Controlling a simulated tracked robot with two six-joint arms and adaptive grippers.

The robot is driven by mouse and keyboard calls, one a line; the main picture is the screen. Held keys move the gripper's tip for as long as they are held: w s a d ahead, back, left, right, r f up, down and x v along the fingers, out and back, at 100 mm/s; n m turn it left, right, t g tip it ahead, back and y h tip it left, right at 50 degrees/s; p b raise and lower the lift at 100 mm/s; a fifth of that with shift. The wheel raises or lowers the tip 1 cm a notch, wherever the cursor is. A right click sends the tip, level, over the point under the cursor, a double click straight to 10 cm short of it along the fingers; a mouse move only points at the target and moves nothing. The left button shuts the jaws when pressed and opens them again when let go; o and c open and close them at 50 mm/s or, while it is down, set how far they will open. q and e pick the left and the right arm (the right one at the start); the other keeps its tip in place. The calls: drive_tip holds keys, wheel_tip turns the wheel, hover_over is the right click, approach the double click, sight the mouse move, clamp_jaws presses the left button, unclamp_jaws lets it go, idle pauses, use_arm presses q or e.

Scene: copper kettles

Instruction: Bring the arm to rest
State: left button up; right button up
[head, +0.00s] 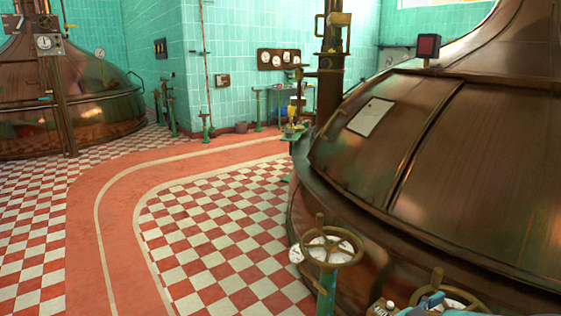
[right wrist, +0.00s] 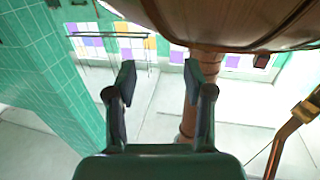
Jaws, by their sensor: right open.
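My right gripper (right wrist: 160,82) shows in the right wrist view with its two dark fingers spread apart. Nothing is between the fingers. The fingers appear clear of both, though the distance is hard to judge. Neither gripper can be made out in the head view. My left gripper is in no view.
In the head view a large copper kettle (head: 480,150) fills the right side, with a brass handwheel (head: 332,248) before it. Another copper kettle (head: 75,95) stands far left. A red path (head: 85,225) and checkered floor (head: 215,235) lie open between. A green tiled wall (right wrist: 45,70) is left in the wrist view.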

drive_tip(key=a+f+n+t+y+b, duration=0.1)
drive_tip(key=a+f+n+y+b, duration=0.2)
drive_tip(key=f, duration=0.7)
drive_tip(key=a+f+n+y+b, duration=0.15)
drive_tip(key=a+f+y, duration=0.35)
drive_tip(key=f, duration=0.6)
drive_tip(key=a+f+n+t+y+b, duration=0.1)
drive_tip(key=a+f+n+y+b, duration=0.3)
drive_tip(key=f, duration=0.6)
use_arm(q)
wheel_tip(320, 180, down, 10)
drive_tip(key=b, duration=0.2)
use_arm(e)
drive_tip(key=s+a+f+n+g+y, duration=0.1)
drive_tip(key=s+a+f+g+y, duration=0.35)
drive_tip(key=s+f, duration=0.5)
drive_tip(key=s+a+f+n+g+y, duration=0.2)
drive_tip(key=s+a+f+g+y, duration=0.4)
drive_tip(key=s, duration=0.6)
use_arm(q)
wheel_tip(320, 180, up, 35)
drive_tip(key=p, duration=3.5)
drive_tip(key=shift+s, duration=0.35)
use_arm(e)
wheel_tip(320, 180, up, 34)
drive_tip(key=d+t+h, duration=0.1)
drive_tip(key=h, duration=0.1)
drive_tip(key=shift+w+t, duration=0.2)
drive_tip(key=shift+t, duration=0.15)
